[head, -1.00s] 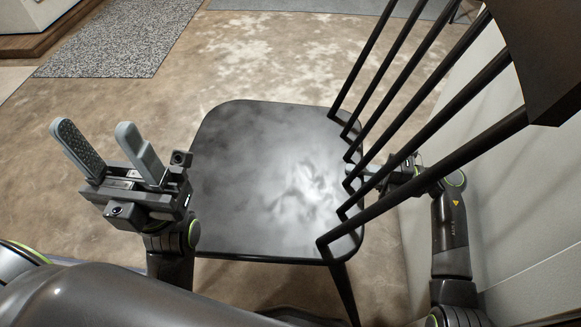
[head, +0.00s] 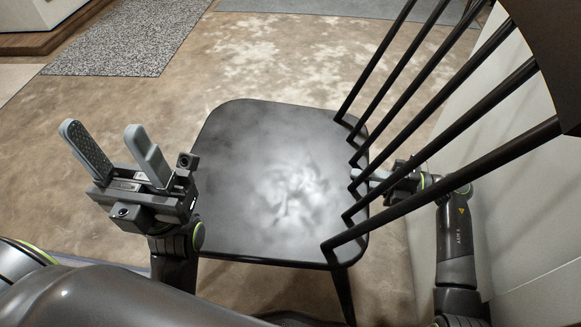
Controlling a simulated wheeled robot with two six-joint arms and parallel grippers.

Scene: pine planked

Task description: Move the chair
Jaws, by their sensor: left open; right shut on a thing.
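A black chair (head: 262,190) with a glossy seat stands in front of me. Its spindled back (head: 455,133) is on the right side and leans out to the right. My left gripper (head: 110,150) is open and empty, left of the seat, with its two grey fingers apart and pointing up. My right gripper (head: 362,174) reaches in from the right behind the spindles. It is shut on the chair at the back's lower part. The spindles partly hide its fingertips, so the exact grip is not clear.
A white wall or panel (head: 520,215) stands close on the right, beside my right arm. A grey speckled rug (head: 130,40) lies at the back left, near a wooden ledge (head: 45,42). The brown floor (head: 60,180) is open on the left and beyond the chair.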

